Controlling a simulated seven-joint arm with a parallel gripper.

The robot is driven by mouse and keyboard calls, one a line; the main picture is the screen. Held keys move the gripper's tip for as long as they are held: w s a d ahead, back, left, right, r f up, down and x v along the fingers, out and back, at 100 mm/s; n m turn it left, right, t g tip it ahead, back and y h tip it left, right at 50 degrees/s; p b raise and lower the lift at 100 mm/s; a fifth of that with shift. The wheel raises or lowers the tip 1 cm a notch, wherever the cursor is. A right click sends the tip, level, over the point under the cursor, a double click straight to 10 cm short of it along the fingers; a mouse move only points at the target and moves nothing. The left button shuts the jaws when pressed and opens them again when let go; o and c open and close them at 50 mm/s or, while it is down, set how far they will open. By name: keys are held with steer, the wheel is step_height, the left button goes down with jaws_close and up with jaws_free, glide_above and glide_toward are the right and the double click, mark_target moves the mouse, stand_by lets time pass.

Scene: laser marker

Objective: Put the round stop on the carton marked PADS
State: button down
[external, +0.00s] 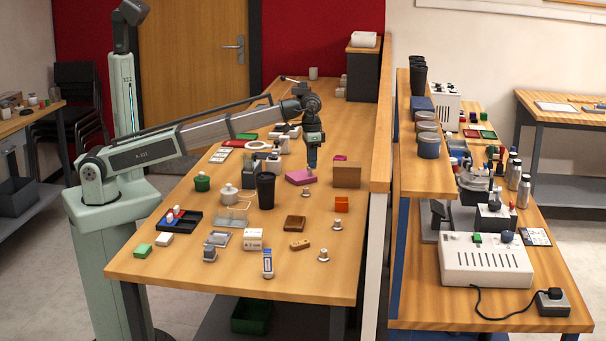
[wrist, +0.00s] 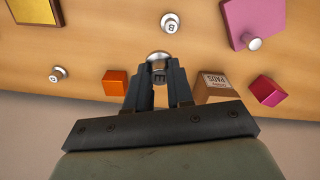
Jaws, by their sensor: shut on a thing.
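My gripper (external: 312,164) hangs above the bench, close to the pink box. In the wrist view its fingers are shut on a round metal stop (wrist: 158,56), with a dark mark on its side. The stop is hard to make out in the external view. The brown carton marked PADS (wrist: 215,88) is just right of the fingers in the wrist view, its label upside down and part of it hidden by my gripper. A plain brown carton (external: 346,175), apparently the same one, stands right of my gripper in the external view. The held stop is apart from it.
A pink box (wrist: 258,18) has a metal knob (wrist: 253,42) at its edge. Other lettered stops (wrist: 170,22) (wrist: 57,74) stand on the bench. An orange block (wrist: 115,82) and a crimson block (wrist: 266,90) flank my gripper. A black cup (external: 265,190) stands left.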

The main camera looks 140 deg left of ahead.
steer(key=s+a+r+n, duration=0.1)
steer(key=s+a+r, duration=0.1)
steer(key=a, duration=0.4)
steer(key=s+a+r, duration=0.1)
steer(key=a+r, duration=0.2)
steer(key=a, duration=0.3)
steer(key=r+m, duration=0.2)
glide_above(348, 164)
steer(key=shift+f, duration=4.8)
steer(key=shift+f, duration=0.1)
steer(key=c, duration=1.4)
jaws_free()
steer(key=shift+f, duration=0.1)
steer(key=shift+c, duration=0.2)
steer(key=o, duration=0.4)
steer(key=shift+o, duration=0.2)
step_height(348, 164, up, 12)
steer(key=shift+r, duration=0.2)
